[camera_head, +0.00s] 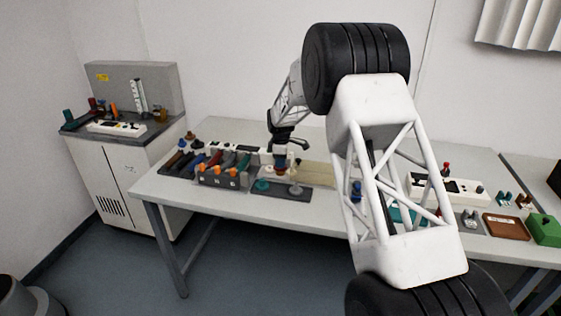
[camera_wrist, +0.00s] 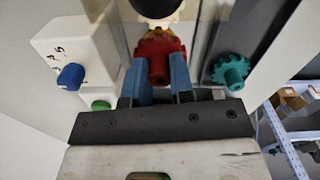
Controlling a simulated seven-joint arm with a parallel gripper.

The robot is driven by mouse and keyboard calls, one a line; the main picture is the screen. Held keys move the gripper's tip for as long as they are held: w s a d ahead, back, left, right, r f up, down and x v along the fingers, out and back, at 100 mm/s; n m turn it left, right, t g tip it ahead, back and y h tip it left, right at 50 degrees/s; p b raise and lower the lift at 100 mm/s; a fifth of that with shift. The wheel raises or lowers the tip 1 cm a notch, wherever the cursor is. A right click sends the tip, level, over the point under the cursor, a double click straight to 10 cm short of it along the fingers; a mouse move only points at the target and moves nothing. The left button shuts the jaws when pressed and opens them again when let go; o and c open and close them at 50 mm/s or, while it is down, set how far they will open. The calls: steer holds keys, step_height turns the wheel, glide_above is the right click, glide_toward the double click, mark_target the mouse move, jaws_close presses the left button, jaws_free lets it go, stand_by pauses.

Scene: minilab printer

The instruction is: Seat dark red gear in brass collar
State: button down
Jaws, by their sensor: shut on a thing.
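My gripper (camera_wrist: 163,80) has its two blue fingers shut on the hub of the dark red gear (camera_wrist: 159,48) in the wrist view. A brass-yellow toothed or rimmed part (camera_wrist: 172,31), perhaps the brass collar, shows just beyond the gear's far edge. Whether the gear touches it or sits in it I cannot tell. A dark round thing (camera_wrist: 155,7) lies past it at the top edge. In the head view my gripper (camera_head: 280,164) is low over the dark plate (camera_head: 273,195); the gear is too small there to make out surely.
A teal gear (camera_wrist: 231,71) stands on the dark plate, right of my gripper in the wrist view. A white box with a blue knob (camera_wrist: 70,76) and green button (camera_wrist: 101,105) is close on the left. In the head view, a bin rack (camera_head: 222,180) stands left of the plate.

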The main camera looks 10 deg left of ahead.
steer(key=shift+f, duration=0.3)
steer(key=shift+f, duration=0.3)
steer(key=shift+f, duration=0.1)
steer(key=c, duration=0.9)
jaws_free()
steer(key=shift+r, duration=4.55)
